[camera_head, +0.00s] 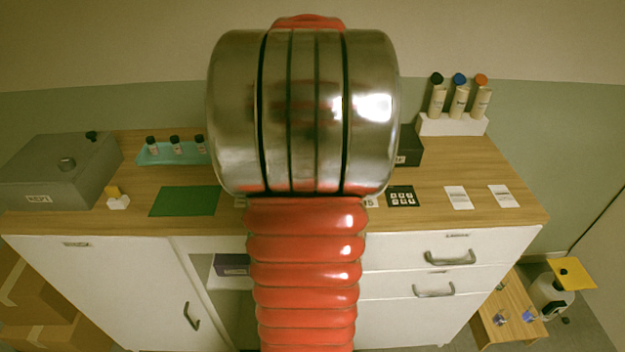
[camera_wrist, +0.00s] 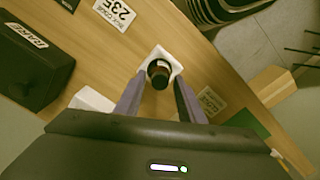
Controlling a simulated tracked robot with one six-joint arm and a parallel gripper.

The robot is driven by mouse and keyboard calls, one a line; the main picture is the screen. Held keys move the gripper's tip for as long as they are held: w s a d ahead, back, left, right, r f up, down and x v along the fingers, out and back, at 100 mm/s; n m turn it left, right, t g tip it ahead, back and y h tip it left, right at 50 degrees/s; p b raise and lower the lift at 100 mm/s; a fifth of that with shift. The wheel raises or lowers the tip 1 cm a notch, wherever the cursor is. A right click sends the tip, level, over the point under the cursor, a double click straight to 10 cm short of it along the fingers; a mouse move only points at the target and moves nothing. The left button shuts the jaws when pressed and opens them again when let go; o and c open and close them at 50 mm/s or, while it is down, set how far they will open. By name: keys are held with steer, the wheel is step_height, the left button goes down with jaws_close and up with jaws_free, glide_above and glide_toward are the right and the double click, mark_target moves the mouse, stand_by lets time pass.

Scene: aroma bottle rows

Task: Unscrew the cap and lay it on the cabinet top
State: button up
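A small dark bottle with a dark round cap (camera_wrist: 159,72) stands in a white holder (camera_wrist: 175,66) on the wooden cabinet top (camera_wrist: 112,62), seen from above in the wrist view. My gripper (camera_wrist: 161,82) is open, its two fingers pointing at the bottle from either side of the picture. The near side of the bottle lies between the fingertips. I cannot tell whether either finger touches it. In the head view my arm hides the gripper and this bottle; the wooden cabinet top (camera_head: 520,203) shows on both sides.
A black box (camera_wrist: 30,65) lies left in the wrist view. A green mat (camera_head: 186,201), a grey box (camera_head: 60,175) and a teal tray (camera_head: 170,158) of small bottles occupy the left. A white rack (camera_head: 452,125) with three bottles stands back right. Bare wood shows at the right front.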

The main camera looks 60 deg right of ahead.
steer(key=m, duration=0.3)
steer(key=shift+m, duration=0.4)
steer(key=m, duration=0.3)
steer(key=shift+m, duration=0.4)
steer(key=m, duration=0.3)
steer(key=shift+m, duration=0.4)
steer(key=m, duration=0.4)
steer(key=shift+c, duration=0.2)
jaws_close()
